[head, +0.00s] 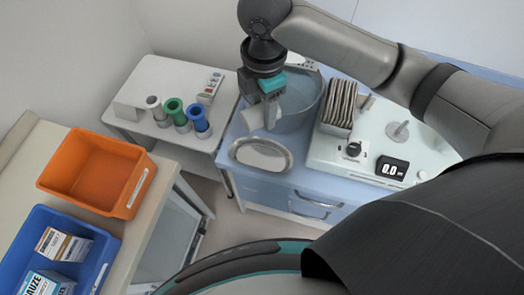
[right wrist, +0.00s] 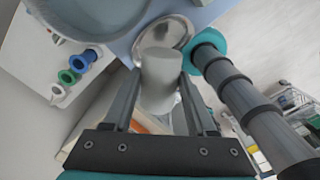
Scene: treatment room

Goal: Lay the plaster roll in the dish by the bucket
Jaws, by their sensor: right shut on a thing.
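The plaster roll (head: 252,117) is a pale, whitish cylinder. My right gripper (head: 268,114) is shut on it and holds it in front of the bucket, above and behind the dish in the head view. The roll (right wrist: 160,78) also shows between the two fingers in the right wrist view. The dish (head: 240,156) is a shiny oval metal tray on the blue cabinet top, with nothing seen in it. Its rim (right wrist: 181,23) shows beyond the roll in the wrist view. The bucket (head: 311,117) is blue-grey and round, just behind the dish. My left gripper is out of view.
A white device (head: 320,152) with a plate rack (head: 339,108) and a 0.0 display stands right of the dish. A white side table (head: 160,75) with coloured tubes is at left. Orange (head: 130,200) and blue (head: 97,277) bins sit on the near-left counter.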

